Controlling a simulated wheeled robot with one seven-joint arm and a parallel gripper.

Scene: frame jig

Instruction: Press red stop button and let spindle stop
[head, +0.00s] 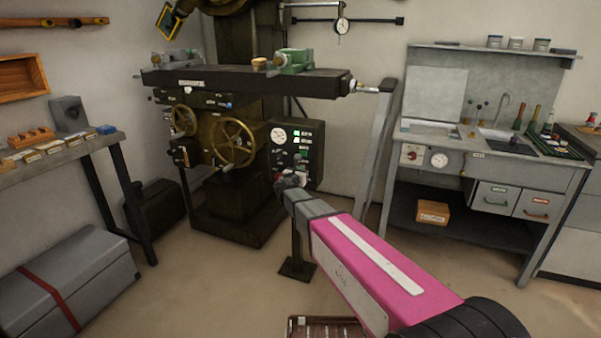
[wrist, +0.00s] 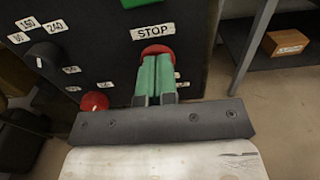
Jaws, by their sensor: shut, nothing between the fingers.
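The red stop button (wrist: 157,48) sits on the black control panel (wrist: 105,25), just below a white STOP label (wrist: 152,32). My gripper (wrist: 155,58) is shut and empty. Its two green fingers point at the button, and their tips overlap its lower part in the wrist view. I cannot tell whether they touch it or have pushed it in. In the head view my gripper (head: 282,184) is at the lower front of the panel (head: 313,168), and hides the button there. The milling machine (head: 245,190) stands behind; its spindle cannot be made out.
A green part (wrist: 138,3) is above the label. A handwheel (head: 232,143) is left of the panel. A workbench (head: 490,160) stands right; open floor lies between.

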